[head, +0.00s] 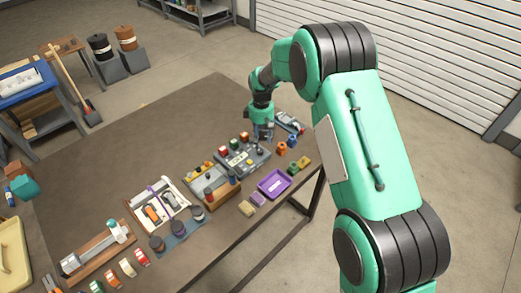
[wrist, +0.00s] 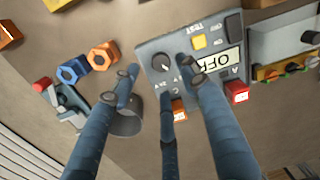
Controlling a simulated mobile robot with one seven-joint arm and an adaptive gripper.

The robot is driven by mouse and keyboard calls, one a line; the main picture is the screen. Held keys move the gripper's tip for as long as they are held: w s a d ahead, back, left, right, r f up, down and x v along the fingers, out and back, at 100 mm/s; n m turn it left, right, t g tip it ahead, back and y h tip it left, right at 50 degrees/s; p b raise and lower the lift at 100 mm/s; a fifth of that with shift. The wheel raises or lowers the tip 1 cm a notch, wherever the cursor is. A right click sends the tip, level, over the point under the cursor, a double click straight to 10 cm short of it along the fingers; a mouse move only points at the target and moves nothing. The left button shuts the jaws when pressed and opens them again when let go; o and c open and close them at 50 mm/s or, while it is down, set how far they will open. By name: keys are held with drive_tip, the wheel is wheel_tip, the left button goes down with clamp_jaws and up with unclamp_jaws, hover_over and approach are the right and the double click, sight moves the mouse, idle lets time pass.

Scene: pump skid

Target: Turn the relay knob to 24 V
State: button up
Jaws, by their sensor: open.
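The relay box is a grey panel (head: 236,163) on the table in the head view, below my gripper (head: 264,133). In the wrist view, the relay box (wrist: 150,48) carries a round black knob (wrist: 162,62) with a light mark. Small markings lie beside the knob, too small to read surely.
Blue (wrist: 72,71) and orange (wrist: 103,55) nut-like pieces lie left of the box in the wrist view. A dark grey cylinder (wrist: 124,122) sits partly behind a finger. A purple tray (head: 274,184) is near the table's front edge. The table's far left (head: 130,130) is clear.

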sight(260, 151)
drive_tip(key=shift+f+b, duration=0.4)
drive_tip(key=shift+f, duration=2.65)
clamp_jaws()
drive_tip(key=shift+s+m, duration=0.1)
drive_tip(key=shift+m, duration=0.3)
drive_tip(key=m+p, duration=0.2)
drive_tip(key=m, duration=0.3)
drive_tip(key=shift+s, duration=0.1)
drive_tip(key=m, duration=0.3)
drive_tip(key=m+p, duration=0.1)
drive_tip(key=m, duration=0.1)
drive_tip(key=shift+s+a+f+m, duration=0.1)
drive_tip(key=shift+f+m, duration=0.05)
drive_tip(key=shift+m, duration=0.25)
